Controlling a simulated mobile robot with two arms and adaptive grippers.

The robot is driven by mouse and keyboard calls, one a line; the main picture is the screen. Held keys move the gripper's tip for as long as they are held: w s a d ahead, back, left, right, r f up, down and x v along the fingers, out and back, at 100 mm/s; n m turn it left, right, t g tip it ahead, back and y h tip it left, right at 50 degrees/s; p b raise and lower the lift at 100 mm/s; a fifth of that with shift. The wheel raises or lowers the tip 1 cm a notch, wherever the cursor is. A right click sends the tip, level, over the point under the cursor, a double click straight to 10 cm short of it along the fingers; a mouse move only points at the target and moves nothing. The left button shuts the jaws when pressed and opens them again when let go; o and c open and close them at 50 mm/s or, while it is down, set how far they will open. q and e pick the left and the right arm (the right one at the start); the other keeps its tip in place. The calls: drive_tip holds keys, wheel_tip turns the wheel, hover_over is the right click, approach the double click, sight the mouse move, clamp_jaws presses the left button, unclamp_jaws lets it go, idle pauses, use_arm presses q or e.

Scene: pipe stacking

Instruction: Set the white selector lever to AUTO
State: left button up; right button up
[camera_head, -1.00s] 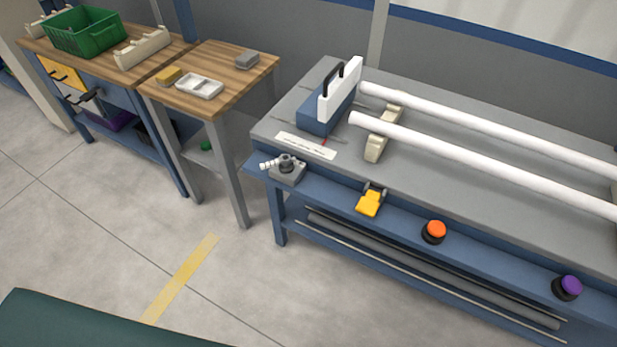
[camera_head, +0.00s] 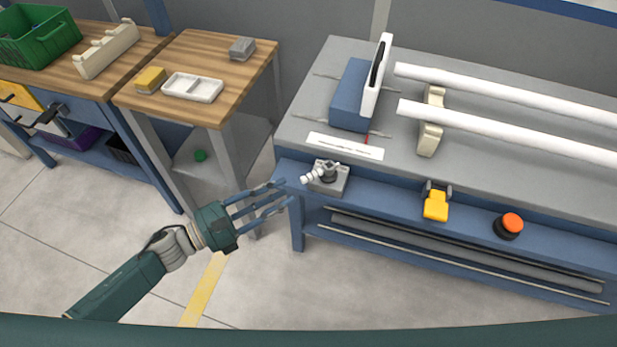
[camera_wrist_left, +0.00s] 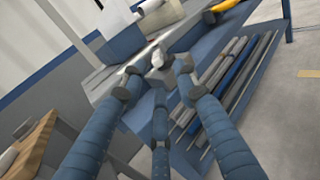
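The white selector lever (camera_head: 311,176) sticks out to the left from a grey switch box (camera_head: 333,180) on the blue front ledge of the pipe bench. My left gripper (camera_head: 280,198) is just left of and slightly below the lever, fingers spread and pointing at it, apart from it and empty. In the left wrist view the lever (camera_wrist_left: 157,58) shows between and beyond the open fingers (camera_wrist_left: 155,82). The lettering around the selector is too small to read. My right gripper is not in view.
A yellow pedal-like part (camera_head: 436,206) and an orange button (camera_head: 509,225) sit farther right on the ledge. White pipes (camera_head: 500,93) lie on the bench top beside a blue block with a white plate (camera_head: 357,92). A wooden table (camera_head: 215,62) stands left, with open floor before it.

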sight(308, 176)
use_arm(q)
drive_tip(key=p+x, duration=0.1)
drive_tip(key=x, duration=0.7)
drive_tip(key=shift+w+d, duration=0.15)
drive_tip(key=shift+w, duration=0.1)
clamp_jaws()
drive_tip(key=shift+f, duration=0.1)
